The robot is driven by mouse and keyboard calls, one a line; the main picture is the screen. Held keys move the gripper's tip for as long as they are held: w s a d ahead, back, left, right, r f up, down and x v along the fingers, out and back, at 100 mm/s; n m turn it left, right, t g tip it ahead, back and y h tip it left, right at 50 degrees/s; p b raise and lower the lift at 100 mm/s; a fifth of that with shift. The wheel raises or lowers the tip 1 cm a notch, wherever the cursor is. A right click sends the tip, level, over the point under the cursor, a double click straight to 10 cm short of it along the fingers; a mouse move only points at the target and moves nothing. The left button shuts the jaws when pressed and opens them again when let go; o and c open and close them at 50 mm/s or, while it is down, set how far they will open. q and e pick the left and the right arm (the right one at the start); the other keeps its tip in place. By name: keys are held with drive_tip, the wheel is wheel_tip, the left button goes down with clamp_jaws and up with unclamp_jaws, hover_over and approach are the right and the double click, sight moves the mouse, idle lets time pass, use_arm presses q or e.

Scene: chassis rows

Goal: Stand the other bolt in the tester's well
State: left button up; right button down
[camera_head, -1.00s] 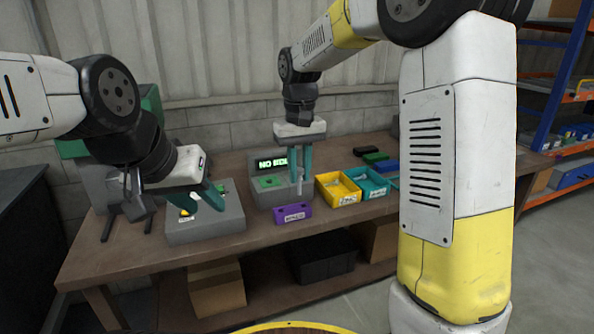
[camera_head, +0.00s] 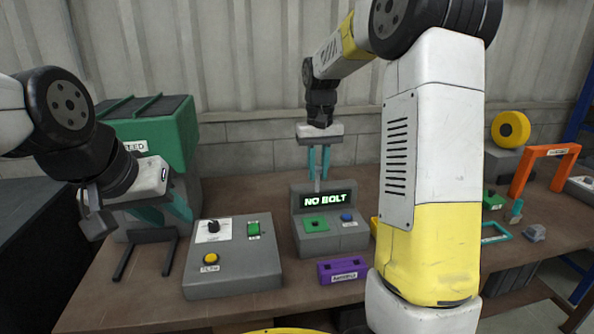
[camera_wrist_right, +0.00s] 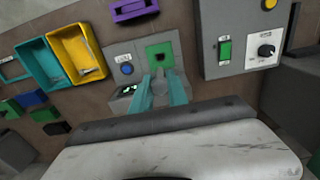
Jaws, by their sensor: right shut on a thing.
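The tester (camera_head: 330,241) is a grey box on the bench with a lit display (camera_head: 325,200) reading NO BOLT. On its top is a green square (camera_head: 316,224) with a small dark spot, which also shows in the right wrist view (camera_wrist_right: 159,50). My right gripper (camera_head: 319,176) has its teal fingers shut on a slim grey bolt (camera_head: 317,187), held above the tester. The bolt's tip is hard to make out in the right wrist view. My left gripper (camera_head: 165,212) is open and empty, left of the grey control box.
A grey control box (camera_head: 233,277) with a knob, green switch and yellow button stands left of the tester. A purple block (camera_head: 341,270) sits in front. Yellow (camera_wrist_right: 78,55) and teal (camera_wrist_right: 39,64) bins lie beside the tester. My right arm hides part of the bench.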

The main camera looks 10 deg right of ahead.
drive_tip(key=shift+w+f, duration=0.1)
drive_tip(key=shift+w, duration=0.1)
drive_tip(key=shift+f, duration=5.1)
drive_tip(key=shift+f, duration=0.15)
drive_tip(key=shift+f, duration=2)
drive_tip(key=c, duration=1.2)
unclamp_jaws()
